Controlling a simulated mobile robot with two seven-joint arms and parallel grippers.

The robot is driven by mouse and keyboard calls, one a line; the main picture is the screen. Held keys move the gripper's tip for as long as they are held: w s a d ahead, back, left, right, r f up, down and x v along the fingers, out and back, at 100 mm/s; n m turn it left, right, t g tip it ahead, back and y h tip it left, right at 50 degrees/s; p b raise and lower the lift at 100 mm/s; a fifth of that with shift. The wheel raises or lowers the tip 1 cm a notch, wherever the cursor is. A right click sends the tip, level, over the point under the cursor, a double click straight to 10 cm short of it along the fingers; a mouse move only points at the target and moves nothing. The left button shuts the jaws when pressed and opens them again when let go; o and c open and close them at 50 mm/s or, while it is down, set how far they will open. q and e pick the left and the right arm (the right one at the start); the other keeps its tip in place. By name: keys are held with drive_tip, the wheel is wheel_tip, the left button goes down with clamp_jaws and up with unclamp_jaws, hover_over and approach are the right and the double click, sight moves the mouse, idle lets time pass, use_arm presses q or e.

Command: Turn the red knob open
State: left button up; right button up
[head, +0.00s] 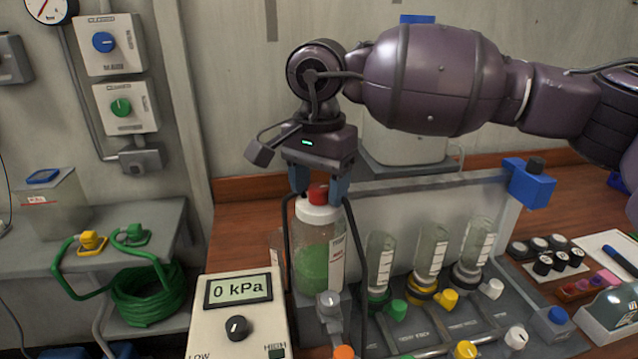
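The red knob (318,193) sits on the white cap of a clear bottle (321,255) holding green liquid, in the middle of the head view. My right gripper (319,188) points down over the bottle. Its two blue fingertips are at the left and right sides of the red knob. I cannot tell whether they press on it or leave a small gap. The fingers hide part of the knob's sides. My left gripper is not in view.
A gauge box (238,312) reading 0 kPa stands at front left of the bottle. Several inverted bottles with green, yellow and white knobs stand on a grey rack (400,335) to the right.

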sight(319, 187)
wheel_tip(319, 187, up, 11)
idle(0.7)
drive_tip(key=shift+s+f, duration=0.1)
drive_tip(key=shift+f, duration=0.1)
